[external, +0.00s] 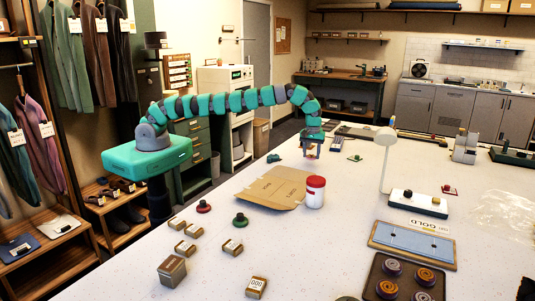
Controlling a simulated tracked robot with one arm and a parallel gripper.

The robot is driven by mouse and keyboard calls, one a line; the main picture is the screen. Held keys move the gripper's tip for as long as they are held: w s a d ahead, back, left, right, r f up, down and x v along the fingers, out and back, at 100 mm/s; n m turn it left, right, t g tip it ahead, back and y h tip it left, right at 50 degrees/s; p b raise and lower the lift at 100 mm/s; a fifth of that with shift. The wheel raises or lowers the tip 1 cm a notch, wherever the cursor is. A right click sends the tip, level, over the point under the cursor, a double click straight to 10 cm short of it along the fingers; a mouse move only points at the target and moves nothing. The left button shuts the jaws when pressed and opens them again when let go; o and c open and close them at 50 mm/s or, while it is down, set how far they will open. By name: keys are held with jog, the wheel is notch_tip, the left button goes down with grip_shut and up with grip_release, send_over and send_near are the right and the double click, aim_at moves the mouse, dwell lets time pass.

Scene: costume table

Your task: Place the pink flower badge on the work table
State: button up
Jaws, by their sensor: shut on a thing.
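My gripper (312,149) hangs pointing down over the far part of the white work table (340,245), behind the brown cardboard sheet and the red-and-white tub. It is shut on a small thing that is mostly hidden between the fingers. The thing is too small to make out its shape or colour. I cannot pick out a pink flower badge anywhere else on the table. Whether the held thing touches the table top cannot be told from here.
A flat cardboard piece (270,187) and a red-and-white tub (315,192) stand nearest my gripper. A white lamp (385,160) stands to the right. Small boxes (187,248) and a tray of coiled rolls (405,280) occupy the front. The table's middle front is clear.

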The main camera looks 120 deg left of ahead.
aim_at(311, 155)
jog(key=shift+f+p, duration=0.5)
jog(key=shift+f, duration=1.3)
jog(key=o, duration=0.9)
jog(key=shift+o, duration=0.2)
notch_tip(311, 155, up, 5)
jog(key=shift+w+r+b, duration=0.1)
jog(key=shift+r+b, duration=0.05)
jog(key=shift+b, duration=0.25)
jog(key=shift+r+p, duration=0.3)
jog(key=shift+r, duration=0.55)
notch_tip(311, 155, up, 5)
jog(key=p, duration=0.5)
